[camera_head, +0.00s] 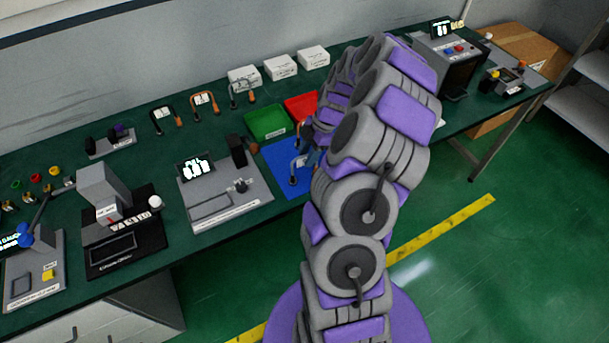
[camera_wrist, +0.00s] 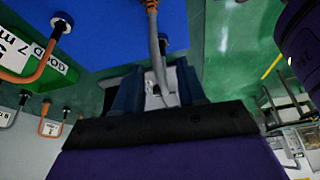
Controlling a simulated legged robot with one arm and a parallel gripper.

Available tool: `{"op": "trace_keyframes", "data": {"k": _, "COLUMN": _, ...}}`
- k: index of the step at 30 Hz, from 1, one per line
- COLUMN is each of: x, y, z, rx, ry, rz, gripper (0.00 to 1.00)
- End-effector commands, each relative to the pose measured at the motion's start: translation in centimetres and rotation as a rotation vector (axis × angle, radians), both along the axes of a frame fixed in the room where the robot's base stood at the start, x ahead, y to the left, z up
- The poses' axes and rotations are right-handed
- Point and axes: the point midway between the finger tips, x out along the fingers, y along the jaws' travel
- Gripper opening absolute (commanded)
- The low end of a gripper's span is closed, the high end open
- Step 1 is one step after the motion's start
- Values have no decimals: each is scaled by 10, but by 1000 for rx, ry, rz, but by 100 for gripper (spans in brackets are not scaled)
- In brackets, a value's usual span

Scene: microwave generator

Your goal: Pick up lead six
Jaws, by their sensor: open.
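A bent grey lead with orange-brown on it stands on the blue mat (camera_head: 273,165) in the head view; the lead (camera_head: 295,163) is partly covered by my arm. In the wrist view a grey lead (camera_wrist: 158,50) runs down from the blue mat between the fingers of my gripper (camera_wrist: 157,88). The fingers are apart, one on each side of it, and I cannot tell whether either touches it. Its lower end is hidden at the gripper's palm. No number is readable on this lead. In the head view my gripper is mostly hidden behind my arm.
Other leads, black-orange (camera_head: 163,120), orange (camera_head: 205,103) and grey (camera_head: 242,92), stand at the back of the green table. A green tray (camera_head: 267,122) and red tray (camera_head: 301,106) adjoin the mat. A grey device (camera_head: 222,192) stands left. An orange lead (camera_wrist: 38,68) is near the gripper.

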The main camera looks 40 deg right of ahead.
Motion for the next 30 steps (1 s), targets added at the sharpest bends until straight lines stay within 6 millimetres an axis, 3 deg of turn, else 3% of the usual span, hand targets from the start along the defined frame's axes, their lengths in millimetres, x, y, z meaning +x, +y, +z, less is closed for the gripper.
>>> {"op": "trace_keyframes", "data": {"k": 9, "x": 5, "y": 15, "z": -41, "rx": 5, "ry": 4, "rz": 2, "gripper": 40}}
{"op": "trace_keyframes", "data": {"k": 17, "x": 6, "y": 16, "z": -44, "rx": 2, "ry": 0, "rz": 1, "gripper": 40}}
{"op": "trace_keyframes", "data": {"k": 30, "x": 6, "y": 16, "z": -44, "rx": 2, "ry": 0, "rz": 0, "gripper": 0}}
